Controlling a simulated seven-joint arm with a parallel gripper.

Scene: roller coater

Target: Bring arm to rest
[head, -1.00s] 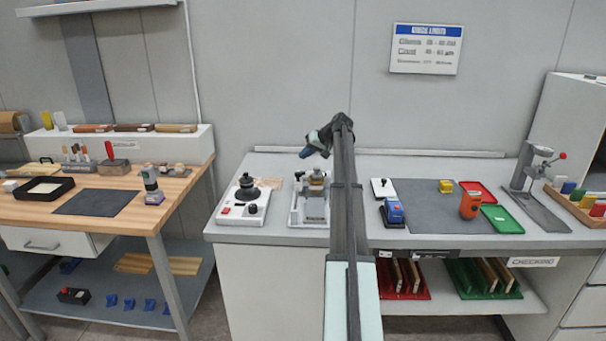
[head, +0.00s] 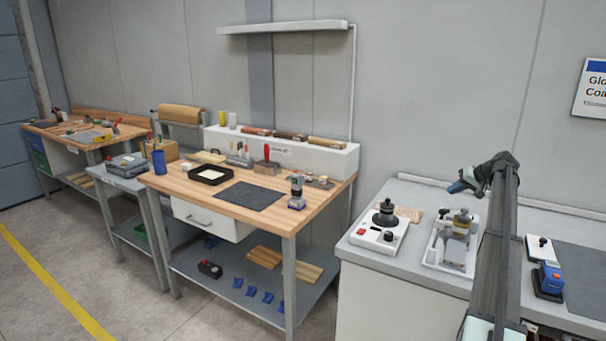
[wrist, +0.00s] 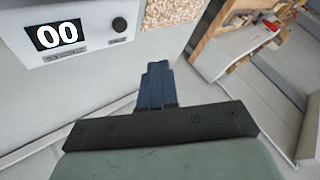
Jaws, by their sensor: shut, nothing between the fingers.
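My gripper (head: 455,188) shows in the head view at the right, at the end of my raised arm. It is above the grey bench (head: 400,268), near the white device with a black knob (head: 380,233) and the small metal coater-like device (head: 452,243). It touches neither as far as I can tell. In the wrist view the dark blue fingers of my gripper (wrist: 158,70) are together with nothing between them. A white unit with a display reading 00 (wrist: 57,35) lies beyond them in that view.
A wooden workbench (head: 165,181) with a black tray (head: 209,175) and dark mat (head: 249,196) stands to the left. A blue device (head: 548,278) sits on the grey bench at the right. Open floor with a yellow line (head: 50,283) lies at the far left.

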